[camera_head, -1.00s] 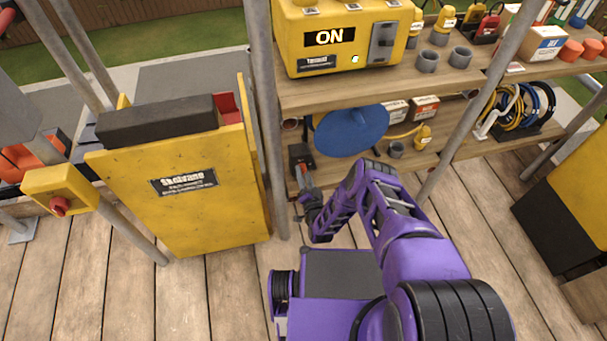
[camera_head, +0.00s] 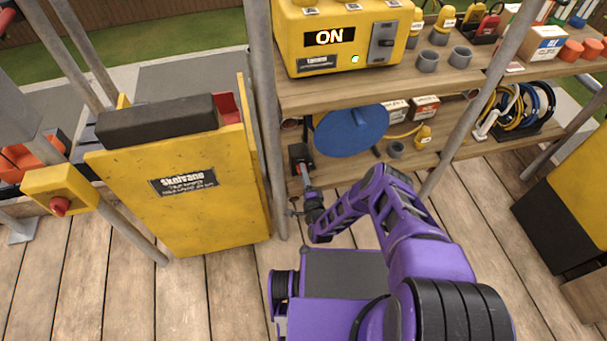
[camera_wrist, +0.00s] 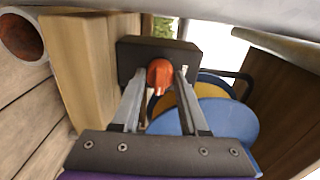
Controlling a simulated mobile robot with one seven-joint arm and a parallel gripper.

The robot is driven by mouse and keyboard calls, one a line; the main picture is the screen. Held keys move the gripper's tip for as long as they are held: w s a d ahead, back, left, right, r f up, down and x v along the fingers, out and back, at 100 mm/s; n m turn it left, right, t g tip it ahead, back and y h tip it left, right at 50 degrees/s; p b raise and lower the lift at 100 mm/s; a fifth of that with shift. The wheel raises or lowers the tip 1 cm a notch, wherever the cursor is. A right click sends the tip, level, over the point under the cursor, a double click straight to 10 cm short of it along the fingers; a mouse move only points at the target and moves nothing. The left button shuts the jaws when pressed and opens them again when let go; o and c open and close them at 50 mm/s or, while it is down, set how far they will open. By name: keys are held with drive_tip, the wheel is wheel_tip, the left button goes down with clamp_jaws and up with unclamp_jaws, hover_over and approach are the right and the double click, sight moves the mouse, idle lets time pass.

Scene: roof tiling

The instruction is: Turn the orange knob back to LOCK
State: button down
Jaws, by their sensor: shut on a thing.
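The orange knob (camera_wrist: 159,75) sits on the face of a dark box (camera_wrist: 136,53) in the wrist view. My gripper (camera_wrist: 161,85) has one finger on each side of the knob and is shut on it. The knob's pointer part points down between the fingers. No LOCK mark can be read. In the head view the dark box (camera_head: 299,155) is mounted at the left end of the lower shelf. My gripper (camera_head: 306,180) reaches up to it from below, and the knob is hardly visible there.
A blue disc-shaped reel (camera_head: 350,131) stands just right of the box. A grey post (camera_head: 264,130) rises close on the left, beside a yellow panel (camera_head: 190,215). A yellow unit (camera_head: 340,55) reading ON stands on the shelf above. The plank floor (camera_head: 225,285) is partly clear.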

idle(0.4)
drive_tip(key=shift+c, duration=2.2)
unclamp_jaws()
